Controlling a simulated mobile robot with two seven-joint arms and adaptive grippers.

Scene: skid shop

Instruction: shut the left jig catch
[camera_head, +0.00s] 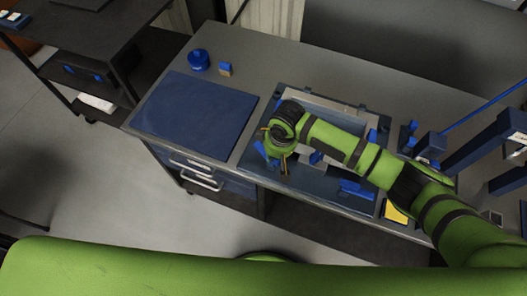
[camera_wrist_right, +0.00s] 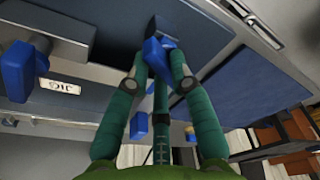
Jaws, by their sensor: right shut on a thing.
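The jig (camera_head: 246,165) is a dark blue-grey fixture with a pale frame, lying on the bench. The left jig catch, a blue lever (camera_head: 261,149), shows at the jig's left side, partly hidden by my gripper. In the right wrist view the blue lever (camera_wrist_right: 156,54) stands between the fingers, beside a dark block. My right gripper (camera_head: 273,151) is over the jig's left side; in the wrist view its fingers (camera_wrist_right: 156,66) are shut on the lever. My left gripper is not in view.
A dark blue mat (camera_head: 195,115) lies left of the jig. A blue round container (camera_head: 198,60) and a small blue-and-tan block (camera_head: 225,69) stand behind it. Another blue catch (camera_head: 356,189) is at the jig's front right. Blue fixtures (camera_head: 485,145) rise at the right. Drawers (camera_head: 195,172) are below.

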